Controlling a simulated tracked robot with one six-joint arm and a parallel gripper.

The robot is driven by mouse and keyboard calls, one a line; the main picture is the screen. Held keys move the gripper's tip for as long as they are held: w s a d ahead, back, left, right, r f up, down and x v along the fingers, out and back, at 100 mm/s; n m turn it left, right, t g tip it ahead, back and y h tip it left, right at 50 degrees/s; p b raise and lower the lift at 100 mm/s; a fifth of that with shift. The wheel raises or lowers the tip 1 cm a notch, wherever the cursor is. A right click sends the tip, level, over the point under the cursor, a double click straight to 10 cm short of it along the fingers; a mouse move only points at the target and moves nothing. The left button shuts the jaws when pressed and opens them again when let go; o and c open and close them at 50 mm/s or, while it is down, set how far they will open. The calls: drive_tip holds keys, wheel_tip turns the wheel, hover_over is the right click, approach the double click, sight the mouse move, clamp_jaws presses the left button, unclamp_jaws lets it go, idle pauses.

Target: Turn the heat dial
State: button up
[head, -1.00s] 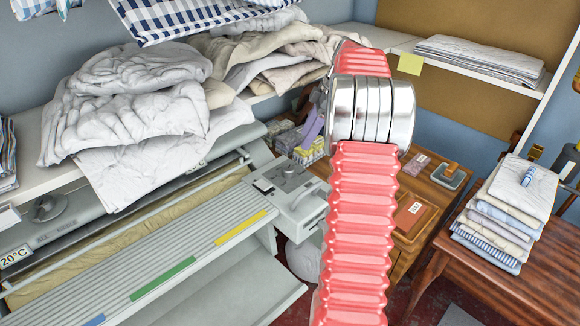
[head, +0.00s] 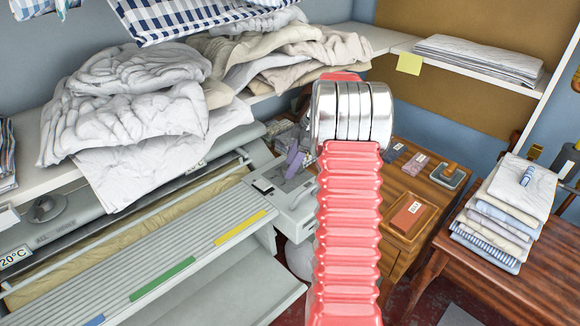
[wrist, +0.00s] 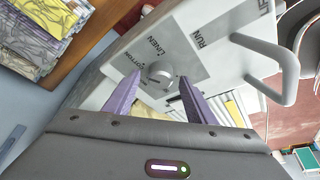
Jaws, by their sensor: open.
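The heat dial (wrist: 160,74) is a small round grey knob on a pale panel in the wrist view, beside the printed words COTTON and LINEN. My gripper (wrist: 160,80) is open and empty. Its two purple fingers point at the panel, with the dial showing between their tips; I cannot tell whether they touch it. In the head view, a purple finger of my gripper (head: 294,160) shows over the control box (head: 289,198) at the right end of the ironer. There I cannot make out the dial, and my arm covers part of the box.
A loop handle (wrist: 285,75) sticks out from the panel near the word RUN. Heaped laundry (head: 135,105) lies on the shelf above the ironer. A wooden cabinet (head: 400,240) and a stool with folded linen (head: 500,215) stand to the right.

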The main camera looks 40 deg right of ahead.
drive_tip(key=shift+w+a+f, duration=0.2)
drive_tip(key=shift+f, duration=0.4)
drive_tip(key=shift+c, duration=0.5)
drive_tip(key=c, duration=0.9)
